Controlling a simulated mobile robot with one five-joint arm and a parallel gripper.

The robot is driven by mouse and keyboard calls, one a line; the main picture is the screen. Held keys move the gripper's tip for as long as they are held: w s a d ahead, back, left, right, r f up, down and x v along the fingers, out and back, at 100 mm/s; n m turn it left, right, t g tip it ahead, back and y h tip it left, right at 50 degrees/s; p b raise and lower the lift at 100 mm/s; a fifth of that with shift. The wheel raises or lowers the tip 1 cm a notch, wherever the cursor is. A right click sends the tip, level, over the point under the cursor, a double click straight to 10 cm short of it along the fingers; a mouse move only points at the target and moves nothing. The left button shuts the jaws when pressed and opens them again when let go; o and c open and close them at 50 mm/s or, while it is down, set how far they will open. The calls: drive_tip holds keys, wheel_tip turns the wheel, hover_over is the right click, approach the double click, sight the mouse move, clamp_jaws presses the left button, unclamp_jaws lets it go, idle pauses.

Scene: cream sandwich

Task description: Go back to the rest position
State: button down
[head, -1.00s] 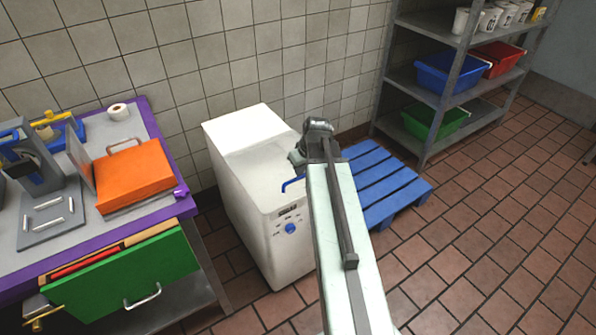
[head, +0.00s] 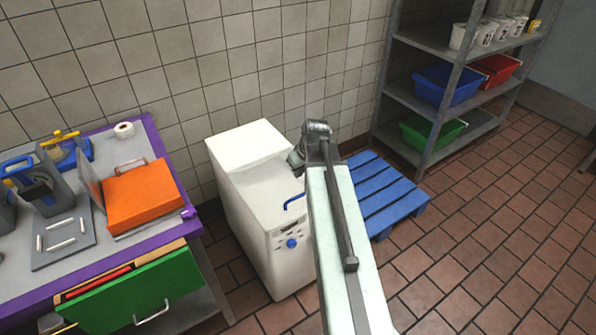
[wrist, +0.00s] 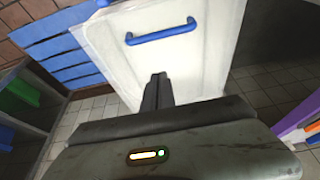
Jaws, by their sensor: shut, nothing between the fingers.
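My gripper (wrist: 158,88) shows in the wrist view with its two dark fingers together and nothing between them. It points towards the white machine's lid, near the blue handle (wrist: 162,32). In the head view my arm reaches up the middle of the picture, and its end covers part of the white machine (head: 262,200). The fingers are hidden or too small to make out there. The machine's lid lies flat, with the blue handle (head: 294,201) at its front edge.
A blue pallet (head: 385,190) lies on the floor to the machine's right. Grey shelving (head: 420,105) with bins stands behind it. At left, a purple-edged table (head: 160,170) holds an orange box (head: 142,195), and its green drawer (head: 140,295) stands open. The tiled floor at right is clear.

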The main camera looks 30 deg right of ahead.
drive_tip(key=p+v, duration=0.1)
drive_tip(key=v, duration=0.2)
drive_tip(key=shift+r+p, duration=0.3)
drive_tip(key=shift+p, duration=0.05)
